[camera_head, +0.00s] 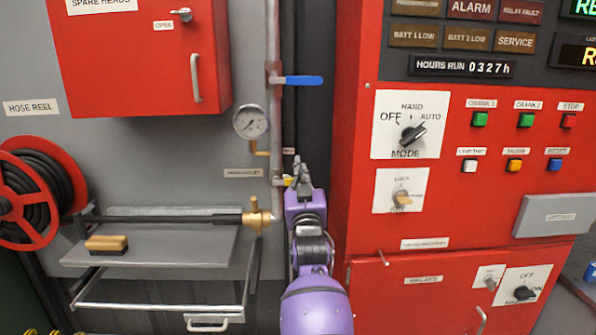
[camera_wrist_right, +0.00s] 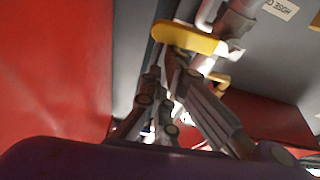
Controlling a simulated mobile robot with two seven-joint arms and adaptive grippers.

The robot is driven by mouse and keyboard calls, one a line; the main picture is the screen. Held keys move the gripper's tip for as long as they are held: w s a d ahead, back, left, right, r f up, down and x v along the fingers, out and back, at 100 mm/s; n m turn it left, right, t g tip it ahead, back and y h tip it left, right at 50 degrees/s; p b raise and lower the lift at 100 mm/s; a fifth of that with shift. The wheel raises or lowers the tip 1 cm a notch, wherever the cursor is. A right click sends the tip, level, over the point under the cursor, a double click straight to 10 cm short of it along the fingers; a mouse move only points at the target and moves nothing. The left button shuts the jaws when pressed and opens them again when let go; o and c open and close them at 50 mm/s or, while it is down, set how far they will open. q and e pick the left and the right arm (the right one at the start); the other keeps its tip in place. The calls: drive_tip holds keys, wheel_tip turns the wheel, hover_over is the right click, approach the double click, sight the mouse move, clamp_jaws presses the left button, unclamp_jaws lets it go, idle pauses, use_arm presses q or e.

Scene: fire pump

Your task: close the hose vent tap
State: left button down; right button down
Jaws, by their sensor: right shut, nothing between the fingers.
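A small yellow tap lever (camera_head: 288,181) is on the vertical grey pipe, mostly hidden by my right gripper in the head view. In the right wrist view the yellow lever (camera_wrist_right: 187,38) lies roughly crosswise, just beyond my fingertips. My right gripper (camera_head: 299,170) is shut with nothing between its fingers. It points up and away, just right of the pipe. Its fingertips (camera_wrist_right: 178,58) look very close to the lever or against it; I cannot tell if they touch. My left gripper is not in view.
A pressure gauge (camera_head: 250,122) and a blue lever (camera_head: 297,81) are higher on the pipe. The red control cabinet (camera_head: 362,225) stands close on the right. A shelf (camera_head: 185,250) with a black nozzle (camera_head: 170,217) and brush (camera_head: 107,245) is at left, beside the hose reel (camera_head: 38,190).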

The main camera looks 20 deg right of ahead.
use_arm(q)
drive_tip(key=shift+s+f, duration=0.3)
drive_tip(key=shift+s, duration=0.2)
use_arm(e)
drive_tip(key=shift+f, duration=0.2)
